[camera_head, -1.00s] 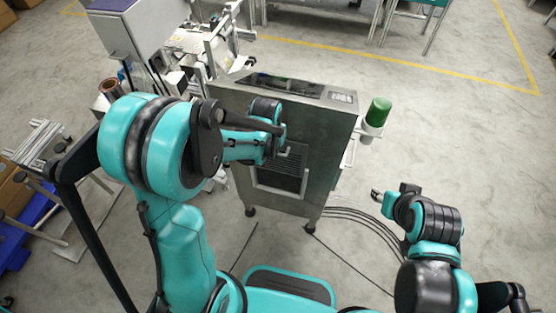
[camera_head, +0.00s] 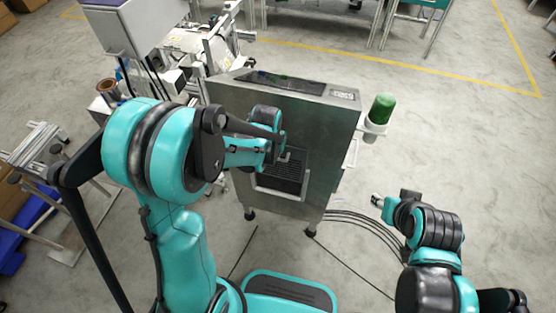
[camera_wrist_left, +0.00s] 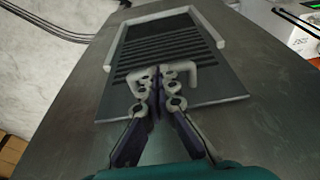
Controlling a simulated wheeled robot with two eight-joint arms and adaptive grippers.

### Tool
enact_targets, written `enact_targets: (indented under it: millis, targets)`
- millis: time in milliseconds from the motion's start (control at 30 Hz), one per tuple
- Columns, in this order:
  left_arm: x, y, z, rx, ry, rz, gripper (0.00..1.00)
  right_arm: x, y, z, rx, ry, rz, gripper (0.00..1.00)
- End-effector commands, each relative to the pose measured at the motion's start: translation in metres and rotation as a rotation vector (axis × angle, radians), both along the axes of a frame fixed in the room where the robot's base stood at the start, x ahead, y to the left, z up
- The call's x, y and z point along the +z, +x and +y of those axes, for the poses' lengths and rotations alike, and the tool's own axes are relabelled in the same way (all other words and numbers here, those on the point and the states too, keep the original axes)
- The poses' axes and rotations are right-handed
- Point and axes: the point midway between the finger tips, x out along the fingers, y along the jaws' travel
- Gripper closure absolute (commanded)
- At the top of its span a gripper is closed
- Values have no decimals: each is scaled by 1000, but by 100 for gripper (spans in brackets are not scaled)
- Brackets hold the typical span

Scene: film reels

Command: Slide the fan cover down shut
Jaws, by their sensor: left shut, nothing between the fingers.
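The fan cover (camera_wrist_left: 165,45) is a dark slatted plate on the front of a grey metal cabinet (camera_head: 330,135). It sits in a pale U-shaped frame (camera_wrist_left: 222,32), open toward the cabinet's top. In the left wrist view the plate's near edge extends past the frame's ends. A pale bar handle (camera_wrist_left: 190,72) stands on the plate. My left gripper (camera_wrist_left: 158,74) is shut and empty, its fingertips at the handle; contact is unclear. In the head view my left arm partly hides the cover (camera_head: 284,178). My right gripper (camera_head: 377,199) is away to the right; its jaws are too small to read.
A green-topped cylinder (camera_head: 381,108) is mounted on the cabinet's right side. Cables (camera_head: 355,222) run across the floor to the right. Other machinery (camera_head: 130,30) stands close at the left and behind. The floor to the right is mostly clear.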

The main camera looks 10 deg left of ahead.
Motion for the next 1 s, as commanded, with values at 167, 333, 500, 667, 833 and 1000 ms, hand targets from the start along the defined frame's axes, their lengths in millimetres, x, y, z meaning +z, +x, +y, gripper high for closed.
enact_targets:
  millis: [167, 333, 500, 667, 833, 1000]
  targets:
    - [-14, 0, 0, 0, 0, 0, 100, -12, 0, 0, 0, 0, 0, 60]
    - [-24, 0, 0, 0, 0, 0, 100, -21, 0, 0, 0, 0, 0, 60]
    - [-34, 0, 0, 0, 0, 0, 100, -30, 0, 0, 0, 0, 0, 60]
    - [-43, 0, 0, 0, 0, 0, 100, -39, 0, 0, 0, 0, 0, 60]
    - [-54, 0, 0, 0, 0, 0, 100, -48, 0, 0, 0, 0, 0, 60]
    - [-64, 0, 0, 0, 0, 0, 100, -57, 0, 0, 0, 0, 0, 60]
